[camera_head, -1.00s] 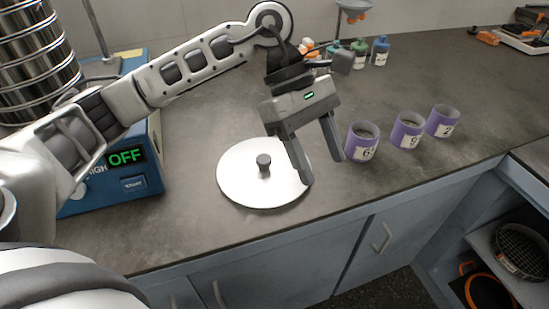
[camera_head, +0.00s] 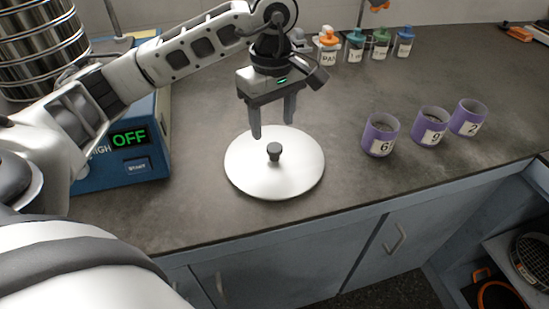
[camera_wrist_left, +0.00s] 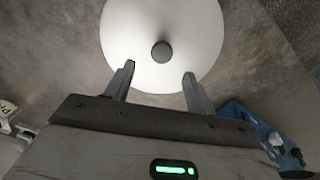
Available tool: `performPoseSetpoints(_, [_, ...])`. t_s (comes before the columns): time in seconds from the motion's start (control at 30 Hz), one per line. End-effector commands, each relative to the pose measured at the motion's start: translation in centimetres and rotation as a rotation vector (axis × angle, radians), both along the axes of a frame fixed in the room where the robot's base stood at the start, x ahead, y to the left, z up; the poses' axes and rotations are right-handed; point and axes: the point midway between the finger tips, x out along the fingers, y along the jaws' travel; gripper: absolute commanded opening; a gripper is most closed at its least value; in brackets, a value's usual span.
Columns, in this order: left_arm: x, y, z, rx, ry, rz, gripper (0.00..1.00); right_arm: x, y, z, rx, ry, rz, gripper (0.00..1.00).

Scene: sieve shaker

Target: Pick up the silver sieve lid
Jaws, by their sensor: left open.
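The silver sieve lid (camera_head: 290,175) lies flat on the grey counter, a round disc with a dark knob (camera_head: 274,152) at its middle. My left gripper (camera_head: 272,130) is open and empty, pointing down above the far part of the lid. In the left wrist view the lid (camera_wrist_left: 200,30) fills the top middle, and its knob (camera_wrist_left: 162,52) shows beyond and between the two fingertips (camera_wrist_left: 159,70), with nothing between the fingers. My right gripper is not in view.
A blue shaker base (camera_head: 130,180) reading OFF, with a stack of steel sieves (camera_head: 40,50), stands at left. Several purple cups (camera_head: 380,135) stand to the right. Small bottles (camera_head: 380,45) line the back. The counter's front edge (camera_head: 300,217) is close to the lid.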

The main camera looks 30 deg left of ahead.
Motion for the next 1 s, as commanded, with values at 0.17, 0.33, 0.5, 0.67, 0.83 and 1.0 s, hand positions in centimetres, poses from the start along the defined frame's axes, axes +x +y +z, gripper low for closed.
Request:
performPoseSetpoints(0.17, [-0.3, -0.4, -1.7, -0.001, 0.004, -0.002, 0.55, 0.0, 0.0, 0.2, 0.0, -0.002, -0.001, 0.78])
performPoseSetpoints(0.33, [-0.5, -0.7, -4.3, -0.002, 0.003, 0.0, 0.55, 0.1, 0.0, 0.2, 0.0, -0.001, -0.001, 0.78])
performPoseSetpoints(0.5, [-0.4, -0.7, -5.3, -0.002, 0.0, -0.001, 0.55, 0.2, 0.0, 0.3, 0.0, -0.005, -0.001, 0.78])
performPoseSetpoints(0.67, [-0.4, -0.7, -5.3, -0.001, -0.001, -0.001, 0.55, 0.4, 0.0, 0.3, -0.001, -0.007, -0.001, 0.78])
performPoseSetpoints(0.83, [-0.4, -0.7, -5.3, -0.001, -0.001, -0.001, 0.16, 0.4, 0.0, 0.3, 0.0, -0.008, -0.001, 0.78])
performPoseSetpoints(1.0, [-0.4, -0.7, -5.3, -0.002, -0.002, -0.001, 0.03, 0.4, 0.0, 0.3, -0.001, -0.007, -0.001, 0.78])
